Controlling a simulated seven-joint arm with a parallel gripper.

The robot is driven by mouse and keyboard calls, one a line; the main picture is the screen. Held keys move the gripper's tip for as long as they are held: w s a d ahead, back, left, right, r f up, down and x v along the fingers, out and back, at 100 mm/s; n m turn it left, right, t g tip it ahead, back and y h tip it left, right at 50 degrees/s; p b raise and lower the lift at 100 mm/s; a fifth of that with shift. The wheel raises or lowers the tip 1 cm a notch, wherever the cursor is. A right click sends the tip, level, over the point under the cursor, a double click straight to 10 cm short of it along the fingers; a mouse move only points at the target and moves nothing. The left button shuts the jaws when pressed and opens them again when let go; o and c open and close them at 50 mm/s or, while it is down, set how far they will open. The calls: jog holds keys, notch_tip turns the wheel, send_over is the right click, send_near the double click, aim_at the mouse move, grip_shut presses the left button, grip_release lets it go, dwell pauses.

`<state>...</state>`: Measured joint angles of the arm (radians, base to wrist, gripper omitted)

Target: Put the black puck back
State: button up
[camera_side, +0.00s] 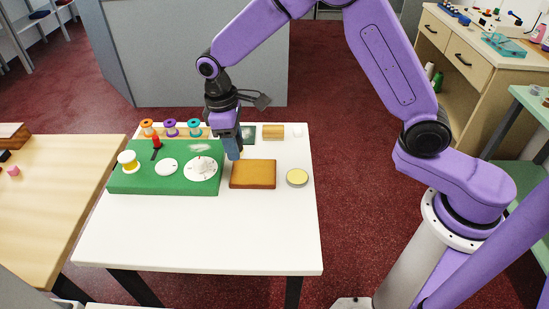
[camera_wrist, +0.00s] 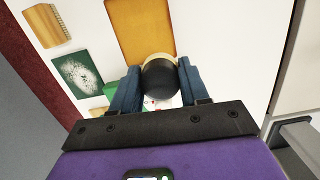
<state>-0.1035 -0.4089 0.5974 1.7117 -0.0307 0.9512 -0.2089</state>
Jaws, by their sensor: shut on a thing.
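The black puck (camera_wrist: 160,78) sits between the two blue fingers of my gripper (camera_wrist: 157,90) in the wrist view, with a pale cream band along its far edge. My gripper is shut on it. In the side view my gripper (camera_side: 234,156) points down just right of the green board (camera_side: 130,185) and behind the brown pad (camera_side: 253,174); I cannot make out the puck there. The green board carries white round discs (camera_side: 166,167), a yellow-and-white round piece (camera_side: 127,161) and a red-topped piece (camera_side: 156,141).
A round tin with a yellow top (camera_side: 297,177) stands right of the brown pad. Several coloured spools (camera_side: 170,128) line the back edge. The table's front (camera_side: 210,240) is clear.

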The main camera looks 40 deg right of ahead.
jog(key=s+d+r+m, duration=0.3)
jog(key=s+d+m, duration=0.3)
jog(key=s+d, duration=1.15)
send_over(297, 156)
jog(key=shift+y, duration=0.4)
notch_tip(297, 156, down, 10)
jog(key=shift+w+r, duration=0.1)
jog(key=shift+r, duration=0.05)
jog(key=shift+w+f, duration=0.15)
jog(key=shift+f, duration=1.55)
jog(key=shift+f, duration=0.15)
jog(key=o, duration=1)
